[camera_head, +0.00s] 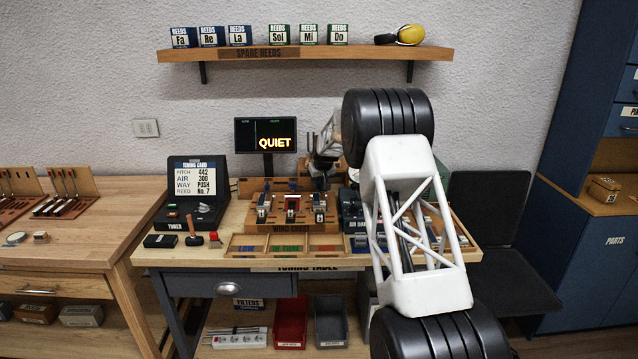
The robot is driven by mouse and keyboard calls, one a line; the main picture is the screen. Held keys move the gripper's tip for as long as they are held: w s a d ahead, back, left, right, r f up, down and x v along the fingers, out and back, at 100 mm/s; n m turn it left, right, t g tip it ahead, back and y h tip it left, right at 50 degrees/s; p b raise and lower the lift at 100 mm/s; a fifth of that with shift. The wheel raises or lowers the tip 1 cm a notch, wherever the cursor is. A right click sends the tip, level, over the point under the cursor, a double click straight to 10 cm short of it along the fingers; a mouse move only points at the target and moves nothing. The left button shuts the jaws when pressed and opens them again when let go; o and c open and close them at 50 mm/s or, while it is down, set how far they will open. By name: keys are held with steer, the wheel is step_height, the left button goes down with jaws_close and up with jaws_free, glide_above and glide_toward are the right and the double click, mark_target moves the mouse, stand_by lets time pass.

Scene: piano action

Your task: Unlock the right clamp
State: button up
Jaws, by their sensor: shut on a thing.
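A wooden fixture (275,226) stands on the tuning table, with clamp-like parts in a row. The right clamp (319,206) is a small pale and dark part at the right end of the row. The fingertips are small and dark here, and the grip on the clamp's upper part is partly hidden. The lever's exact position cannot be told.
My white arm link crosses the table's right side and hides part of a dark unit (352,212). The tuner (192,212) stands to the left.

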steer(key=n, duration=0.2)
steer(key=n+g+y, duration=0.1)
steer(key=n, duration=0.1)
steer(key=n+y, duration=0.1)
steer(key=n, duration=0.1)
steer(key=shift+w+d+f+g, duration=0.1)
steer(key=shift+d+g, duration=0.15)
steer(key=shift+g, duration=0.05)
steer(key=n, duration=0.2)
steer(key=n+g, duration=0.1)
steer(key=n, duration=0.2)
steer(key=shift+w+g+y, duration=0.1)
steer(key=shift+g+y, duration=0.2)
steer(key=o, duration=0.7)
steer(key=shift+c, duration=0.2)
steer(key=v, duration=0.7)
steer(key=shift+r, duration=0.4)
steer(key=shift+d, duration=0.15)
